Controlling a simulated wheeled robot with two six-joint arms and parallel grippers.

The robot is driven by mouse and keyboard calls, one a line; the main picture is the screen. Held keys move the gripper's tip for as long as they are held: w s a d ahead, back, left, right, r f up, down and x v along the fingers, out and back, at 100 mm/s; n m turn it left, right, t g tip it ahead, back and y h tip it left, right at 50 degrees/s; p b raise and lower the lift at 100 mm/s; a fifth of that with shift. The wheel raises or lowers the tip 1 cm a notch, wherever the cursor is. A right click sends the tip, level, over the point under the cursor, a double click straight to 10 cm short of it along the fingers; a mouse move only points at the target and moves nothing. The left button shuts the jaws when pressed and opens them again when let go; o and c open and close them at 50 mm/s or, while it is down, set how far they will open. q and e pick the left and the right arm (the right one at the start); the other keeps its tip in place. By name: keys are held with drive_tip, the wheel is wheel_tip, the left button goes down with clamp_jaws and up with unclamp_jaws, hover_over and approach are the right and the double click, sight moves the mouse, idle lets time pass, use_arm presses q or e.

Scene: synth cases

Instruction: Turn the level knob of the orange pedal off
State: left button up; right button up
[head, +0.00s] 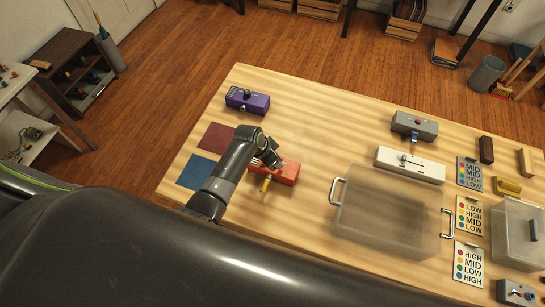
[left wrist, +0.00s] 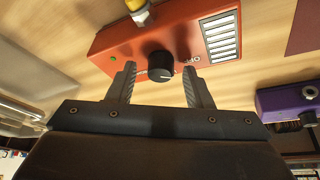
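The orange pedal (head: 286,172) lies on the wooden table, with a yellow plug (head: 266,184) at its front side. In the left wrist view the orange pedal (left wrist: 190,38) shows a black round level knob (left wrist: 160,66) with a pale pointer mark, and lettering that is partly hidden. My left gripper (head: 272,160) is over the pedal in the head view. In the left wrist view my left gripper (left wrist: 158,80) is open, with one finger on each side of the knob and a gap to both. My right gripper is not in view.
A purple pedal (head: 247,101) stands behind, near blue (head: 196,172) and red (head: 218,138) mats. To the right are a clear bin (head: 385,220), a white pedal (head: 410,165), a grey pedal (head: 414,126) and several label cards (head: 469,174). The table's back middle is clear.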

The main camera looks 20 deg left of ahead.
use_arm(q)
drive_tip(key=shift+r, duration=0.1)
drive_tip(key=v, duration=1.7)
drive_tip(key=shift+b, duration=0.45)
drive_tip(key=shift+a, duration=0.15)
drive_tip(key=s+a+n+y, duration=0.2)
drive_tip(key=s+a+n, duration=0.25)
drive_tip(key=s, duration=0.75)
drive_tip(key=s+a+n+y, duration=0.3)
drive_tip(key=s+a, duration=0.3)
drive_tip(key=s, duration=0.5)
wheel_tip(320, 180, down, 29)
drive_tip(key=a+g+b, duration=0.1)
drive_tip(key=a+b, duration=0.1)
drive_tip(key=b, duration=0.3)
drive_tip(key=s+d+f+b, duration=0.1)
drive_tip(key=s+f+b, duration=0.1)
drive_tip(key=s+f, duration=0.5)
drive_tip(key=s+f+g+h+b, duration=0.1)
drive_tip(key=s+f+b, duration=0.1)
drive_tip(key=s+f, duration=0.6)
wheel_tip(320, 180, down, 6)
drive_tip(key=shift+s+d+r, duration=0.1)
drive_tip(key=shift+s+d, duration=0.2)
drive_tip(key=shift+d, duration=0.1)
